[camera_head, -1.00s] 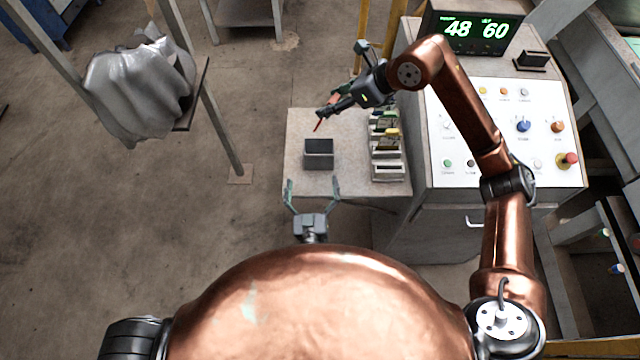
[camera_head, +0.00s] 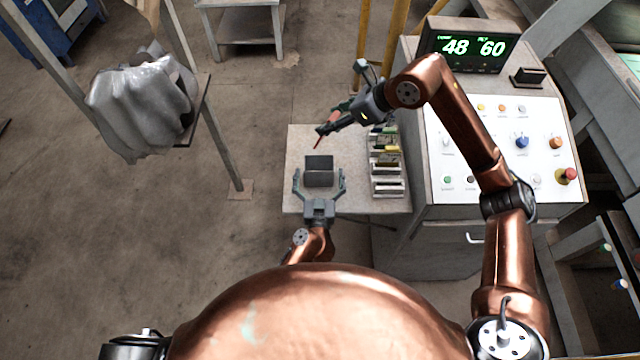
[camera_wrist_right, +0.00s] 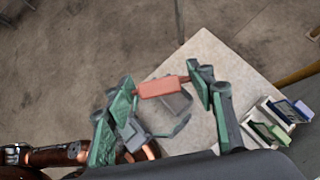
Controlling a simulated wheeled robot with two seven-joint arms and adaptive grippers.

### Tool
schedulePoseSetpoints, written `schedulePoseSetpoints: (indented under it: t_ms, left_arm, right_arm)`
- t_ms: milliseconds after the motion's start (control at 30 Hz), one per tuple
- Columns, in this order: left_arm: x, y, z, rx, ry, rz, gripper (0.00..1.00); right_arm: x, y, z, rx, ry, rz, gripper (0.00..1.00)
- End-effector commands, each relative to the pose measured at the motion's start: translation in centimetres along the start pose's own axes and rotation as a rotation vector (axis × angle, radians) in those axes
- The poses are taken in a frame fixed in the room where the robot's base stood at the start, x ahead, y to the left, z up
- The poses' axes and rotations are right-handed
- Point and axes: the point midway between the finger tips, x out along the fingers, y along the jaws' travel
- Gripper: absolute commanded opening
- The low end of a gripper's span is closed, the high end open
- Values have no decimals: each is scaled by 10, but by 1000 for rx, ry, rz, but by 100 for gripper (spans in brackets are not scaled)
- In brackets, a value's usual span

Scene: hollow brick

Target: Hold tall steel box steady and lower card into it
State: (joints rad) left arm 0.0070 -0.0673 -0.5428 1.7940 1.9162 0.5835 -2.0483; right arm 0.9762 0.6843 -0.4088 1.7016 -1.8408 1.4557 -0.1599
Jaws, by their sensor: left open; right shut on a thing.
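The tall steel box (camera_head: 319,179) stands upright on the small table, with a dark open top. My left gripper (camera_head: 319,181) is open, one finger on each side of the box; I cannot tell whether they touch it. My right gripper (camera_head: 326,129) is shut on a red card (camera_head: 318,142), held above and behind the box. In the right wrist view the card (camera_wrist_right: 163,87) spans between the fingers of my right gripper (camera_wrist_right: 161,83). It partly hides the grey box (camera_wrist_right: 176,104) below, and my left gripper (camera_wrist_right: 153,131) shows beside the box.
A rack (camera_head: 388,188) with several cards stands right of the box on the table (camera_head: 300,140). A control console (camera_head: 500,160) with a display (camera_head: 472,48) is farther right. A stand with a silver draped sheet (camera_head: 140,100) is at the left. The table is clear left of the box.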

Motion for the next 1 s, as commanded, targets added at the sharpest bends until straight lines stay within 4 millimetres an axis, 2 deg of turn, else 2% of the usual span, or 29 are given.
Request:
schedulePoseSetpoints:
  t_ms: [200,467,1000]
  left_arm:
    - [13,0,0,-1,0,1,93]
    - [14,0,0,-2,0,1,93]
    - [14,0,0,-1,0,1,56]
  right_arm:
    - [0,0,0,0,0,0,26]
    - [0,0,0,0,0,0,26]
    - [0,0,0,0,0,0,26]
